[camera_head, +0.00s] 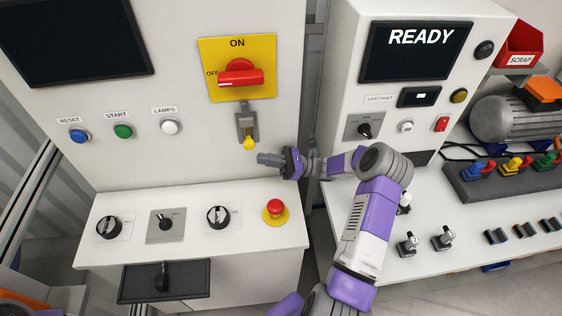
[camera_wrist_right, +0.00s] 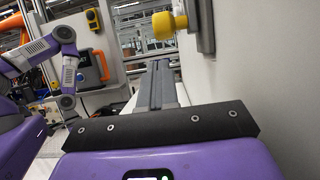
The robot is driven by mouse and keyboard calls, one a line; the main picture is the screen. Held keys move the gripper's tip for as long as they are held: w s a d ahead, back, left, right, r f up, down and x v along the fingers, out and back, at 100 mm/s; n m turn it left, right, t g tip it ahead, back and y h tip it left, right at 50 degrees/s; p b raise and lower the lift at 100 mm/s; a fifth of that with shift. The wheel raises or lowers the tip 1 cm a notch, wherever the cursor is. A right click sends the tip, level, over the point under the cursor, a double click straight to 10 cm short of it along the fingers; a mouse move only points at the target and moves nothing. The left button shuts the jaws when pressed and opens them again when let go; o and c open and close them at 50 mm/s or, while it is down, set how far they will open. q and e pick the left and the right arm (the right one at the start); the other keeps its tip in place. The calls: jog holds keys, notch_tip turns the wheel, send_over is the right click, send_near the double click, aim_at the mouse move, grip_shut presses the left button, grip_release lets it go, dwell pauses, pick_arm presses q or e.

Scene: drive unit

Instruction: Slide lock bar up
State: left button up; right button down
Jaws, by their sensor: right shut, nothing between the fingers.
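The lock bar (camera_head: 245,118) is a grey slide with a yellow knob (camera_head: 249,143) at its lower end. It sits on the white panel below a yellow plate (camera_head: 262,90) with a red rotary handle (camera_head: 238,76), which lies level toward OFF. My right gripper (camera_head: 266,159) is shut and empty, just below and right of the knob, apart from it. In the right wrist view the shut fingers (camera_wrist_right: 160,75) point forward, with the yellow knob (camera_wrist_right: 165,26) beyond and above them and the grey bar (camera_wrist_right: 202,25) at the wall. My left gripper is not in view.
Blue, green and white buttons (camera_head: 123,131) sit left on the panel. A white ledge below carries knobs and a red emergency stop (camera_head: 274,208). A cabinet with a READY screen (camera_head: 418,50) stands right. The air around the knob is clear except for my right arm.

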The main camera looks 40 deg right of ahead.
jog(key=shift+w+a+r, duration=0.15)
jog(key=shift+a+r, duration=0.05)
jog(key=shift+r, duration=0.45)
jog(key=shift+w+a+r, duration=0.1)
jog(key=shift+a+r, duration=0.1)
jog(key=shift+r, duration=0.45)
notch_tip(320, 180, up, 5)
jog(key=p, duration=0.4)
jog(key=shift+f, duration=0.2)
jog(key=a+f+b+v, duration=0.1)
jog(key=f+b+v, duration=0.1)
jog(key=v, duration=1.1)
jog(key=shift+w+f+b, duration=0.2)
jog(key=shift+b, duration=0.5)
